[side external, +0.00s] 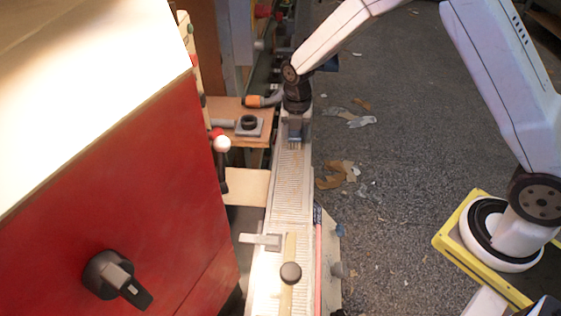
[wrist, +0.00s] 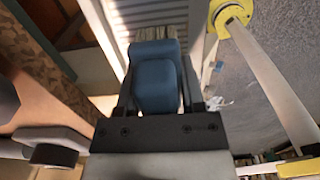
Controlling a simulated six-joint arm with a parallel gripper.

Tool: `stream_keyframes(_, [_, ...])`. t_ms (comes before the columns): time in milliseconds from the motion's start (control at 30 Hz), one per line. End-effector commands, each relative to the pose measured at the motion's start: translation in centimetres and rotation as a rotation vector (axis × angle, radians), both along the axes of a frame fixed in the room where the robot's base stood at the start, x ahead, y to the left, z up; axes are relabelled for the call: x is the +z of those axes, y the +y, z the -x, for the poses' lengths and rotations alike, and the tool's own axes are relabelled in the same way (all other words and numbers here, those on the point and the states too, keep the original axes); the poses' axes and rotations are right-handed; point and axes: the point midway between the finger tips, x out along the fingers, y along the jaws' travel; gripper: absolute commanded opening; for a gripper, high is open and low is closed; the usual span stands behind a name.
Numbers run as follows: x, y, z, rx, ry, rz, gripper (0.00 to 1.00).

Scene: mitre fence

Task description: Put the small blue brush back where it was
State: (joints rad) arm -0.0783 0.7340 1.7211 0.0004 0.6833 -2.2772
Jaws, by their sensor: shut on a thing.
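The small blue brush (wrist: 157,85) is between the two fingers of my gripper (wrist: 156,98) in the wrist view, which are shut on it. In the side external view my gripper (side external: 296,122) points down over the far part of the long pale ribbed fence (side external: 290,185). The brush shows there only as a small blue-grey patch (side external: 296,132) under the gripper. The ribbed surface also shows beyond the brush in the wrist view (wrist: 150,14). I cannot tell whether the brush touches it.
Left of the gripper, a wooden board (side external: 228,108) bears an orange-ended tool (side external: 254,101) and a black ring (side external: 249,122) on a square plate. A red cabinet (side external: 130,210) stands left.

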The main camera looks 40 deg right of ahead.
Motion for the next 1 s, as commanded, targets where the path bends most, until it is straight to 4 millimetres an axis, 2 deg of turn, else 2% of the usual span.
stream_keyframes(167, [-0.3, 0.0, 0.0, 0.0, 0.0, 0.0, 0.0])
stream_keyframes(200, [-0.4, 0.0, 0.0, 0.0, 0.001, 0.0, 0.53])
stream_keyframes(233, [-0.3, 0.0, 0.0, 0.0, 0.0, 0.0, 0.62])
stream_keyframes(667, [-0.1, 0.0, 0.0, 0.0, 0.0, 0.0, 0.64])
stream_keyframes(867, [1.3, 0.0, 0.0, 0.0, -0.001, 0.0, 0.64])
stream_keyframes(1000, [3.0, 0.0, 0.0, 0.0, -0.003, 0.0, 0.64])
